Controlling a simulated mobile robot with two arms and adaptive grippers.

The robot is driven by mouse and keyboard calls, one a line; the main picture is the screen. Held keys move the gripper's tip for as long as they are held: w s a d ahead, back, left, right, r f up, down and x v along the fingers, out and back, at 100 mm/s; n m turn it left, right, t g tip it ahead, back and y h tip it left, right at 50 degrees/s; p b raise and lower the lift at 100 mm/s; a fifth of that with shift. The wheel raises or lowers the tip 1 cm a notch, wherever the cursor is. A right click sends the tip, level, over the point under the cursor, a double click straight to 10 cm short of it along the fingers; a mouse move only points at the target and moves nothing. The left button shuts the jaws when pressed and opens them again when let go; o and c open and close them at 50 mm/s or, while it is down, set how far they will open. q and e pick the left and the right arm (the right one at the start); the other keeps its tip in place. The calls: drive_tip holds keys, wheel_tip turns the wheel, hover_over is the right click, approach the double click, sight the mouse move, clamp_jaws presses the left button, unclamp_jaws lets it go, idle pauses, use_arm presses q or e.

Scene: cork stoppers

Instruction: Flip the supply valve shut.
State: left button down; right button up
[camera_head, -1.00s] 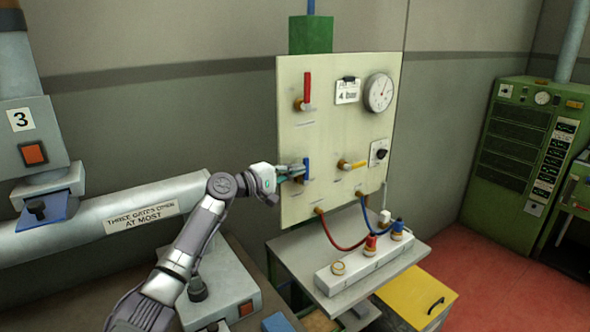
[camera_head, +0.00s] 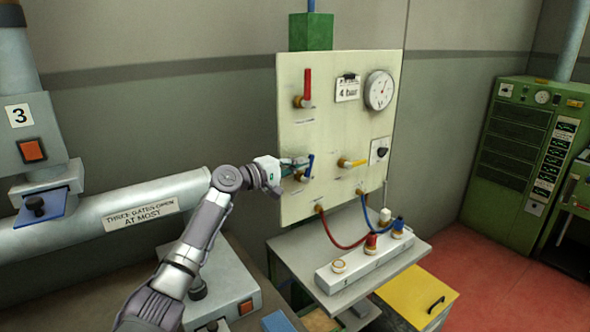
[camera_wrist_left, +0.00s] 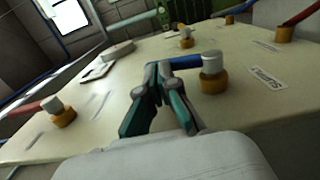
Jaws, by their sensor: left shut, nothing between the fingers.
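The supply valve with its blue lever (camera_head: 310,165) is on the cream panel, left of centre. In the left wrist view its blue lever (camera_wrist_left: 185,62) runs left from a white-capped brass body (camera_wrist_left: 213,80), with a label reading SUPPLY beside it. In the head view the lever stands nearly upright, its top leaning slightly right. My left gripper (camera_head: 300,162) is at the lever from the left. In the wrist view its closed fingertips (camera_wrist_left: 158,70) are at the lever's free end, seemingly touching, with nothing held between them. My right gripper is in neither view.
The panel (camera_head: 345,120) also carries a red-lever valve (camera_head: 307,88), a yellow-lever valve (camera_head: 353,163), a gauge (camera_head: 380,90) and a small knob (camera_head: 381,152). Red (camera_head: 338,242) and blue (camera_head: 378,228) hoses hang below, above a grey shelf (camera_head: 300,262).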

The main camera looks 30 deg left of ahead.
sight(309, 175)
use_arm(q)
drive_tip(key=shift+w+d+r+g+p, duration=0.2)
drive_tip(key=shift+w+r+p, duration=0.15)
drive_tip(key=shift+p, duration=0.2)
drive_tip(key=shift+w+d+r+g+p, duration=0.1)
drive_tip(key=shift+w+r+g+p, duration=0.1)
drive_tip(key=shift+w+p, duration=0.25)
drive_tip(key=shift+g+y+p, duration=0.3)
drive_tip(key=shift+w+d+f, duration=0.2)
drive_tip(key=shift+w+f, duration=0.1)
drive_tip(key=shift+f, duration=0.05)
drive_tip(key=shift+w+d+f, duration=0.1)
drive_tip(key=shift+w+d, duration=0.05)
drive_tip(key=shift+w, duration=0.2)
